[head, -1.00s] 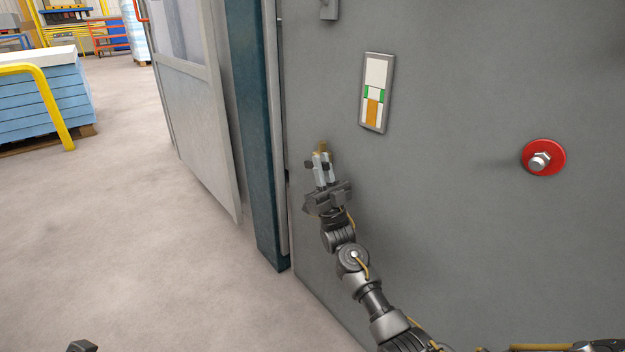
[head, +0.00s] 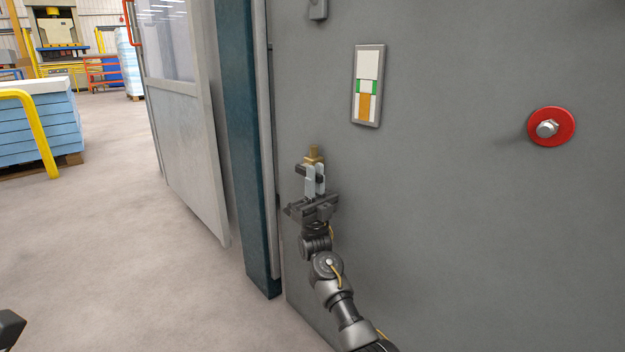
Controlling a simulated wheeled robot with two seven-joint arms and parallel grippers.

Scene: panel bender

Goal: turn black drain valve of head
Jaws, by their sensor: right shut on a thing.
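The drain valve is a small brass fitting (head: 315,153) on the grey panel, with a black handle (head: 301,170) just below it. My right gripper (head: 314,172) comes up from below, its two pale fingers upright and shut on the black handle. The handle's end sticks out to the left of the fingers; its middle is partly hidden by them. A dark piece at the lower left corner looks like part of my left arm or gripper; its jaws cannot be made out.
The grey panel (head: 450,230) carries a gauge plate (head: 368,85) above the gripper and a red disc with a bolt (head: 551,127) at right. A dark blue post (head: 242,150) and a grey door (head: 187,140) stand left. Open floor (head: 100,240) lies further left.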

